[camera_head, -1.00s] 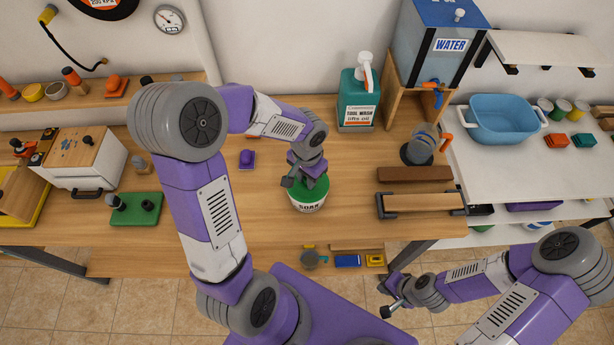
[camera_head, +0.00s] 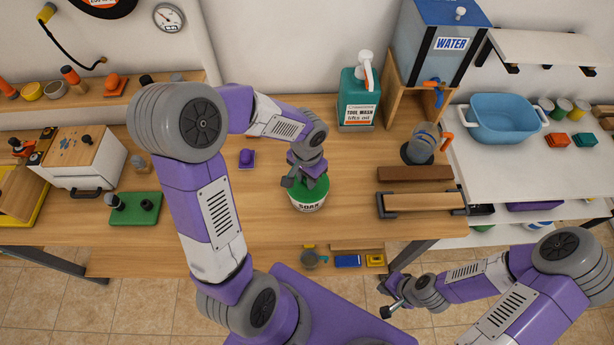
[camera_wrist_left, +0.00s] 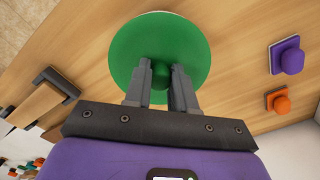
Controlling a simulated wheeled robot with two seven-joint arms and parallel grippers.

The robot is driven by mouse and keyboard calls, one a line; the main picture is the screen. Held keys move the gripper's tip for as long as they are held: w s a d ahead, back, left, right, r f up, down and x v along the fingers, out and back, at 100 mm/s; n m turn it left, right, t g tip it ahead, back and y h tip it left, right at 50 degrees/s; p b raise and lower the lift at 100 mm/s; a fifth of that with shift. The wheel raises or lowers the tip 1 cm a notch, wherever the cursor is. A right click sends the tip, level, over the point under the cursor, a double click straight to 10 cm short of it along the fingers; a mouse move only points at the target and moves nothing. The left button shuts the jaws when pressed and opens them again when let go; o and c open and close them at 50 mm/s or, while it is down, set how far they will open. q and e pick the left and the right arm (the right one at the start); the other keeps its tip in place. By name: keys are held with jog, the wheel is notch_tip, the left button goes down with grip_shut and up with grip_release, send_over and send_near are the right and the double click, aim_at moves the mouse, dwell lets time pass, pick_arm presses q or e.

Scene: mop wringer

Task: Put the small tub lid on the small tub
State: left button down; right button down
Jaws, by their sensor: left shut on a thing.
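The small tub (camera_head: 308,207) is white with dark "SOAK" lettering and stands upright on the wooden bench. The green round small tub lid (camera_head: 322,192) lies on top of the tub's rim; I cannot tell if it is fully seated. My left gripper (camera_head: 306,184) is above it, shut on the lid's green knob. In the left wrist view, the fingers (camera_wrist_left: 160,85) close on both sides of the knob, and the lid (camera_wrist_left: 160,35) hides the tub. My right gripper (camera_head: 388,300) is at the lower right, away from the tub; its fingers are too small to judge.
A teal tool wash bottle (camera_head: 358,98) stands behind the tub. A clear jug (camera_head: 424,143) and a wooden bar with dark ends (camera_head: 424,203) are to the right. A green board (camera_head: 136,208) lies to the left. The bench around the tub is mostly clear.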

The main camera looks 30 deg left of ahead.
dwell(0.3)
pick_arm(q)
jog(key=c, duration=0.9)
grip_release()
jog(key=shift+o, duration=0.2)
jog(key=shift+r+p, duration=3.1)
jog(key=shift+r, duration=0.95)
jog(key=shift+f, duration=0.1)
